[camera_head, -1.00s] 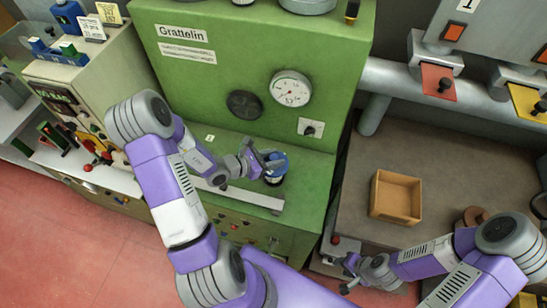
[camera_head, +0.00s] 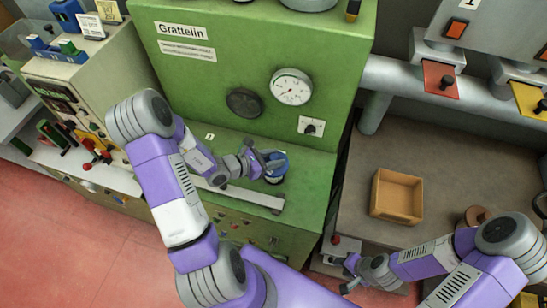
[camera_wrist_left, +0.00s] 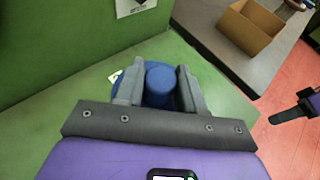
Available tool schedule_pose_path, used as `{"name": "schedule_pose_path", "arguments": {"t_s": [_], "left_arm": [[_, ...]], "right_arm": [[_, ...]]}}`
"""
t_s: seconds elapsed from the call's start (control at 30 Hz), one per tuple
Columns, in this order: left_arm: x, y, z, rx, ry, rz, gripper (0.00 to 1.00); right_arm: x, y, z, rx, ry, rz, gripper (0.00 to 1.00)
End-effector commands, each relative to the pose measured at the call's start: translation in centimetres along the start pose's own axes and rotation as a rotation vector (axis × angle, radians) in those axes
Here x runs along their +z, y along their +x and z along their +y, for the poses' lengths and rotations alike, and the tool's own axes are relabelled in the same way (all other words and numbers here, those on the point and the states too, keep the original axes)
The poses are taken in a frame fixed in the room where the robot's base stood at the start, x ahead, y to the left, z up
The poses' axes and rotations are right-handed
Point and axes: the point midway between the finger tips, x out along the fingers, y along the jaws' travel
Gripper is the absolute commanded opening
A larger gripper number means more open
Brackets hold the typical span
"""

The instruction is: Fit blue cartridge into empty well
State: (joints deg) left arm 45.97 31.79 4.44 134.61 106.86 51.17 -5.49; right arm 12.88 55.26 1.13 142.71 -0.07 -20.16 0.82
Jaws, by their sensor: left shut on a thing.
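My left gripper (camera_head: 266,163) is over the green ledge and shut on a blue round piece (camera_head: 281,162). In the left wrist view this piece shows as a blue cylinder (camera_wrist_left: 160,84) between the two grey fingers (camera_wrist_left: 158,92), with a wider blue part around or below it. I cannot tell whether it is the cartridge, or whether it touches the ledge. The lower part is largely hidden by the fingers. No empty well can be made out there. My right gripper (camera_head: 344,273) is open and empty, low at the right.
The green machine (camera_head: 229,65) with gauges rises behind the ledge (camera_head: 304,175). A blue rack (camera_head: 70,56) with blue and green blocks stands on the beige machine at left. An open cardboard box (camera_head: 397,195) sits on the grey-brown bench (camera_head: 460,165) at right.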

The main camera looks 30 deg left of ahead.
Motion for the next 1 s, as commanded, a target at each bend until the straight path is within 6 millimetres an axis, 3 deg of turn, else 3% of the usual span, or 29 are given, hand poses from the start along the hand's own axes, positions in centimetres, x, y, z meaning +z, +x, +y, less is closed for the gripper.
{"name": "schedule_pose_path", "arguments": {"t_s": [1.0], "left_arm": [[-0.55,0.27,0.00,0.000,0.001,-0.002,0.00]], "right_arm": [[-0.03,0.64,0.24,0.000,0.000,0.000,0.38]]}}
